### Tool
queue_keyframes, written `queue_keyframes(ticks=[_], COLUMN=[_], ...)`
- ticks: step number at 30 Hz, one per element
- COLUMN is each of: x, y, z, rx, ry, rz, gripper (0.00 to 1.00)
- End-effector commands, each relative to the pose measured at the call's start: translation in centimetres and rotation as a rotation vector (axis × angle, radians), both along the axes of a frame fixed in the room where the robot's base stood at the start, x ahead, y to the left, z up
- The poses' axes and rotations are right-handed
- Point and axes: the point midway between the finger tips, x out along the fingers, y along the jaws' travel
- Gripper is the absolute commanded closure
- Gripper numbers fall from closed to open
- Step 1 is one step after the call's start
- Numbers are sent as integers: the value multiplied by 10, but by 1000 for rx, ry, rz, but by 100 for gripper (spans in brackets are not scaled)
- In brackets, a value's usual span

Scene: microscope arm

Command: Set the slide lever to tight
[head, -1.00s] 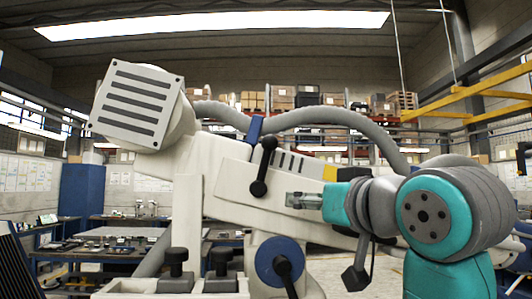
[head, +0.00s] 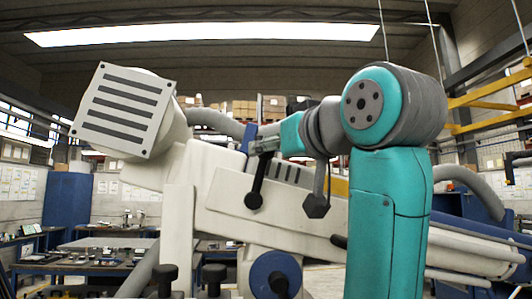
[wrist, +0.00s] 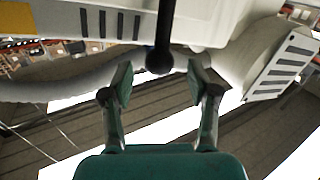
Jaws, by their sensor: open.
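In the wrist view my gripper (wrist: 160,81) is open, with a finger on each side of the black lever's knob (wrist: 160,62). The knob lies just beyond the fingertips, with gaps at both sides. No contact shows.
A second black handle sits on a blue disc (head: 275,274) lower on the stand. Another dark handle (head: 338,241) sticks out beside my arm. The striped head (head: 124,110) is at left, and a grey hose (head: 212,120) runs behind. Black knobs (head: 214,275) stand below.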

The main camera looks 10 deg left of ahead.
Motion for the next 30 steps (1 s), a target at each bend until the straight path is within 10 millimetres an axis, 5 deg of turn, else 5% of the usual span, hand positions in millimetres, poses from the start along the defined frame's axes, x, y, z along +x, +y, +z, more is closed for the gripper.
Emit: queue_keyframes(ticks=[7, 19, 26, 30], x=[25, 31, 31, 31], y=[17, 21, 21, 21], z=[-1, -1, -1, 0], rx=[0, 0, 0, 0], ry=[1, 0, 0, 0], rz=[0, -1, -1, -1], gripper=[40, 40, 96, 100])
